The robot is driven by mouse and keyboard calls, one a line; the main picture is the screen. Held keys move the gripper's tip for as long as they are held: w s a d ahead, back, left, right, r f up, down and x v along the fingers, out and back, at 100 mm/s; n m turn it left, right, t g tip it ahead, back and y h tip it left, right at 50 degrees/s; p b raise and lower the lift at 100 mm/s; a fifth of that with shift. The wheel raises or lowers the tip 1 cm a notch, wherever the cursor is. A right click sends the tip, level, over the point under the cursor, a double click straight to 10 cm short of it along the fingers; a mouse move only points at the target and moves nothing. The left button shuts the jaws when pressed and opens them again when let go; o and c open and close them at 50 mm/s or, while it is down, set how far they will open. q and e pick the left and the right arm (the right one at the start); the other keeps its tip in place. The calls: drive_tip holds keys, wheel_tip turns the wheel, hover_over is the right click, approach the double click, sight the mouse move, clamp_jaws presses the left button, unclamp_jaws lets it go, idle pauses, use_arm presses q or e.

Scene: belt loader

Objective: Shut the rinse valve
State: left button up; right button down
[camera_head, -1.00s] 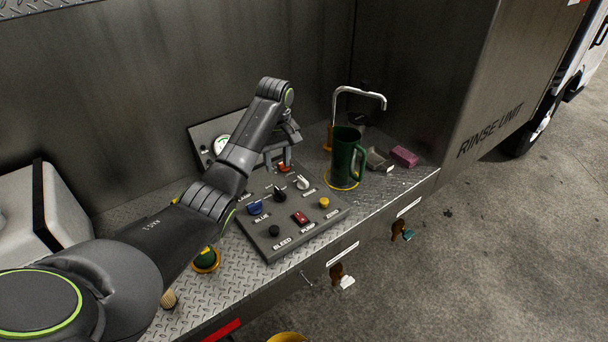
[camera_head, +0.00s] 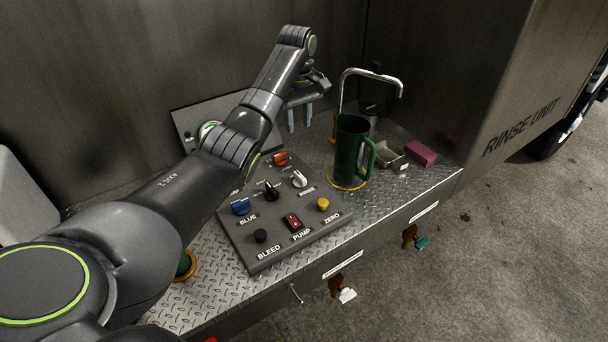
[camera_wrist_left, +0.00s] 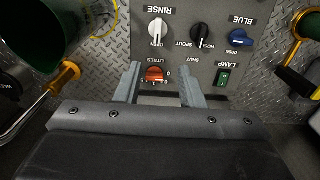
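The rinse valve is the white knob (camera_head: 299,179) on the sloped control panel (camera_head: 262,240), beside the black knob. In the left wrist view, upside down, the white knob (camera_wrist_left: 158,30) sits by the word RINSE, with OPEN printed close to it. I cannot tell its exact setting. My left gripper (camera_head: 300,128) is raised above the panel's far side, open and empty. In the left wrist view its fingers (camera_wrist_left: 161,84) are apart, with the orange LITRES knob (camera_wrist_left: 154,74) showing between them. The white knob is beyond the fingertips, untouched. My right gripper is not in view.
Close by on the panel are a black knob (camera_head: 271,190), a blue knob (camera_head: 240,207) and a red PUMP switch (camera_head: 292,222). A green mug (camera_head: 349,150) stands right of the panel, under a bent metal spout (camera_head: 372,71). A pink block (camera_head: 421,153) lies further right.

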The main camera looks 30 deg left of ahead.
use_arm(q)
drive_tip(key=w+f, duration=0.1)
drive_tip(key=f, duration=0.1)
drive_tip(key=b, duration=0.4)
hover_over(300, 175)
wheel_tip(300, 175, down, 5)
wheel_tip(300, 175, down, 11)
drive_tip(key=shift+p, duration=1)
clamp_jaws()
